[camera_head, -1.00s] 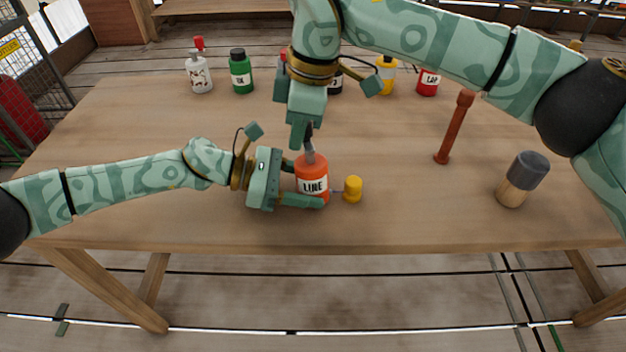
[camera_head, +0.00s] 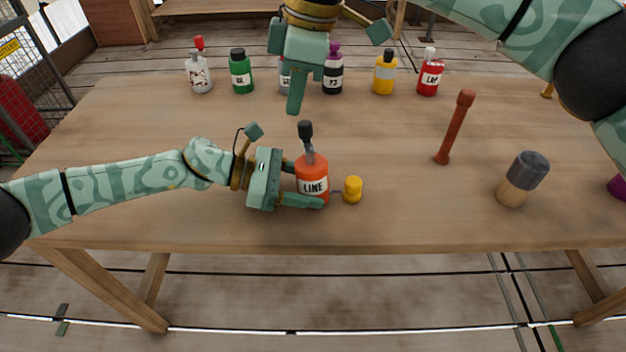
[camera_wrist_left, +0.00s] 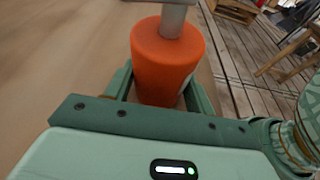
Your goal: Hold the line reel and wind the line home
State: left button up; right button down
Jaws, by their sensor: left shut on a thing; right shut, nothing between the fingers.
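The orange line reel (camera_head: 312,172), labelled LINE, stands upright on the table. A grey stem with a dark knob (camera_head: 305,130) rises from its top. My left gripper (camera_head: 312,198) is shut around the reel's body; the left wrist view shows the orange reel (camera_wrist_left: 166,62) between its fingers. A small yellow piece (camera_head: 353,189) stands just right of the reel, with a short thin link showing between them. My right gripper (camera_head: 295,105) is shut and empty, above and behind the knob, apart from it.
Several labelled bottles line the back of the table (camera_head: 400,225), including a green one (camera_head: 241,72) and a red one (camera_head: 430,76). A brown-red post (camera_head: 456,127) and a grey-topped wooden cylinder (camera_head: 523,180) stand at right. The front middle is clear.

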dwell(0.3)
pick_arm(q)
jog(key=o, duration=0.9)
jog(key=shift+c, duration=0.2)
